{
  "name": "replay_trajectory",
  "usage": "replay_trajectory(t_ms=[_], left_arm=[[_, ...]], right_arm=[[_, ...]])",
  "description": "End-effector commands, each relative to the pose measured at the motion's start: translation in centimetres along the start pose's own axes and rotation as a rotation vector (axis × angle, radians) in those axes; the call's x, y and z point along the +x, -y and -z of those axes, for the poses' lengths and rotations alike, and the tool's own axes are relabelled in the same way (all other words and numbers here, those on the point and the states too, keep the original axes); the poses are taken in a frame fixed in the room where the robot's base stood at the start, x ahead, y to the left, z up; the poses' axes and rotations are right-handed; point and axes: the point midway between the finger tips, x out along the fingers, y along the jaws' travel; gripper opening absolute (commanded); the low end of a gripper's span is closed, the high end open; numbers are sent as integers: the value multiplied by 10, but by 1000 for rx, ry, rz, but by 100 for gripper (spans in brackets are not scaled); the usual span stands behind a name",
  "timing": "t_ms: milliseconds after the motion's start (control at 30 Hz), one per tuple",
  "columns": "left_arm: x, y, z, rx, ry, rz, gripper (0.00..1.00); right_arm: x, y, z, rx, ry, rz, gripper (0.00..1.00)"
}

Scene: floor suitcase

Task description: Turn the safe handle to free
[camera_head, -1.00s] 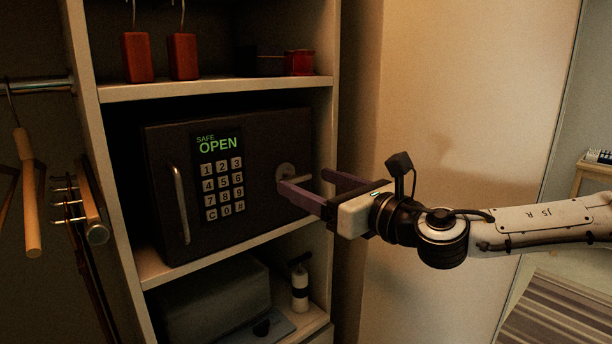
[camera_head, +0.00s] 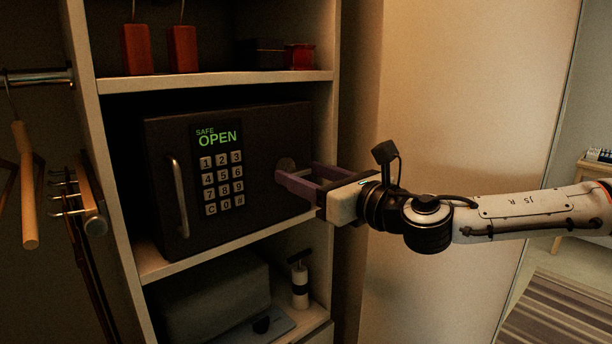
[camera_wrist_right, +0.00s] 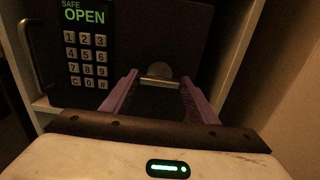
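The dark safe (camera_head: 265,130) stands on a middle shelf, its door shut and its keypad display reading "SAFE OPEN" in green. Its turning handle is a round metal disc (camera_head: 286,164) with a short bar, near the right side of the door. My right gripper (camera_head: 297,172) is at this handle, which it partly hides in the head view. In the right wrist view the two purple fingers (camera_wrist_right: 160,84) are apart, with the handle bar (camera_wrist_right: 159,83) lying roughly level between their tips. I cannot tell whether a finger touches the bar. My left gripper is not in view.
A vertical pull bar (camera_head: 180,198) is on the safe door's left side. Shelf walls (camera_head: 325,130) stand close around the safe. A grey box (camera_head: 215,300) and a white bottle (camera_head: 299,285) sit below. Hangers (camera_head: 27,185) hang at the left.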

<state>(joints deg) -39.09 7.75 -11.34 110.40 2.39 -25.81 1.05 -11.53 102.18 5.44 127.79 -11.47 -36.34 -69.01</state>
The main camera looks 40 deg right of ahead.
Motion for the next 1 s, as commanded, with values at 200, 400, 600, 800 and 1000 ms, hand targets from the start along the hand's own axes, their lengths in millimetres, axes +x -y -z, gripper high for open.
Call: replay_trajectory(t_ms=[200, 400, 600, 800, 1000], left_arm=[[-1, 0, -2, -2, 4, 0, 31], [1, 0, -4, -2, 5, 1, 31], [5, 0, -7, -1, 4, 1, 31], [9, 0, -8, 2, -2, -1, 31], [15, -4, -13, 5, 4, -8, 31]], right_arm=[[0, 0, 0, 1, 0, 0, 31], [0, 0, 0, 30, 1, 0, 31], [0, 0, 1, 127, 2, -1, 31], [0, 1, 2, 290, 3, -1, 31], [0, 2, 3, 482, 2, 0, 31]])
